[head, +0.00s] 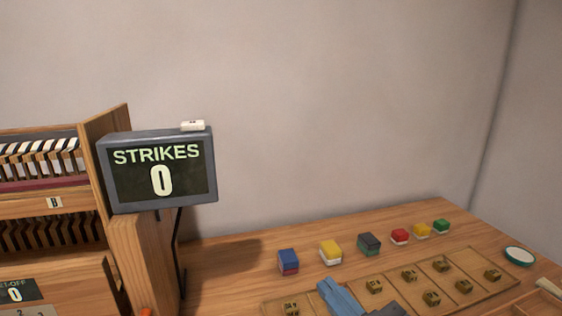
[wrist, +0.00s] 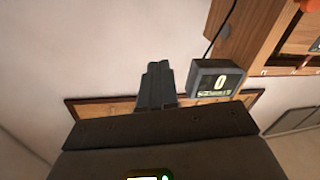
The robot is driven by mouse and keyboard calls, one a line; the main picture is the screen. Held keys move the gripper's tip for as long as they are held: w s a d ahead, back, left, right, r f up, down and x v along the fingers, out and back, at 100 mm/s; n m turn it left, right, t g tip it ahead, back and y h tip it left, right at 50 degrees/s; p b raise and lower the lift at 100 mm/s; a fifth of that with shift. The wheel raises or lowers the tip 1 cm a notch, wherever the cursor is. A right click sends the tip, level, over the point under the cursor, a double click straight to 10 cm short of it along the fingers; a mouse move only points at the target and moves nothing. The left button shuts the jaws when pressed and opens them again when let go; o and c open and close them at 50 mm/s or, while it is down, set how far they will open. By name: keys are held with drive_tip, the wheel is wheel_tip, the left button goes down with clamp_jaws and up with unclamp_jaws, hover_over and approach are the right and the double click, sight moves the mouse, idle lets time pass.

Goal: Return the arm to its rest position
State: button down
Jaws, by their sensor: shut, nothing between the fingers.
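My gripper (wrist: 158,66) shows in the wrist view, its two dark fingers close together, shut and empty.
In the head view the STRIKES display (head: 158,168) reads 0, beside a wooden piano-key cabinet (head: 145,250). Several coloured blocks, including a blue and red one (head: 288,262), stand on the table behind a wooden board (head: 395,268) with brass pieces. A round green-rimmed dish (head: 519,256) sits at right.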

drive_tip(key=s+d+f+m+h, duration=0.4)
drive_tip(key=s+f, duration=0.3)
drive_tip(key=s, duration=0.1)
drive_tip(key=s+d+f+m+h, duration=0.1)
drive_tip(key=s+d, duration=0.4)
drive_tip(key=s, duration=0.7)
drive_tip(key=s+d+f+m+g+h, duration=0.1)
drive_tip(key=s+d, duration=0.4)
drive_tip(key=s, duration=0.8)
drive_tip(key=shift+s+d+f+m+g+h, duration=0.25)
drive_tip(key=shift+f+m+h, duration=0.3)
drive_tip(key=shift+m+h, duration=0.5)
drive_tip(key=shift+a, duration=0.1)
